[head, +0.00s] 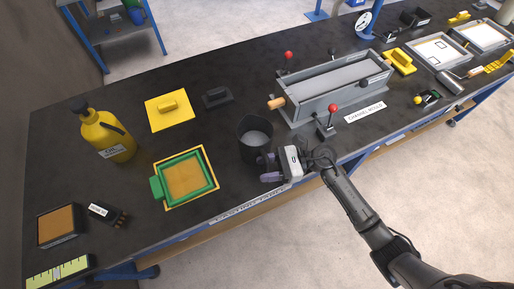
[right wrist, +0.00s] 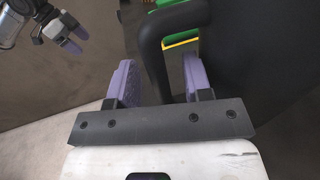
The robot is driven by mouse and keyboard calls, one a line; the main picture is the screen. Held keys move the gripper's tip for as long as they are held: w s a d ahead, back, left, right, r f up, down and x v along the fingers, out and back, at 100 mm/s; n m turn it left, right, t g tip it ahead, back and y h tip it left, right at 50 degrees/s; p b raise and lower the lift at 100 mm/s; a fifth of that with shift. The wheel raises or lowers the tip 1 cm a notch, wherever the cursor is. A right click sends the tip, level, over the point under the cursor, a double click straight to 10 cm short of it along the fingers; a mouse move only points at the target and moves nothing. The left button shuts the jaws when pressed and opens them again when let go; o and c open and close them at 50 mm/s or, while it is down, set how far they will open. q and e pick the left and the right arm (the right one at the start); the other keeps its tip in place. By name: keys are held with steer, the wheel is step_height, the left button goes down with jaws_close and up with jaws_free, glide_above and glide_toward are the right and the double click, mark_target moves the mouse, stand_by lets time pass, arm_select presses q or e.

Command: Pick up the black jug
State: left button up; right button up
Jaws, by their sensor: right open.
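The black jug (head: 255,144) stands upright on the dark bench, its open top facing up. My right gripper (head: 268,166) is at the jug's front side, near the bench's front edge. In the right wrist view the jug (right wrist: 262,70) fills the right side, and its black handle (right wrist: 151,62) stands between the two purple fingers of my right gripper (right wrist: 160,82). The fingers are apart, with room beside the handle. My left gripper (right wrist: 75,38) shows at the upper left of the right wrist view, with its purple fingertips apart and nothing seen between them.
A green-framed tray (head: 186,178) lies left of the jug. A yellow bottle (head: 104,136), a yellow float (head: 169,110) and a dark float (head: 217,97) stand farther back. A long grey mould (head: 335,90) with red-knobbed levers stands to the right. Bare bench lies behind the jug.

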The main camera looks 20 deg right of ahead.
steer(key=shift+c, duration=0.2)
jaws_close()
stand_by(1.1)
steer(key=shift+r, duration=0.15)
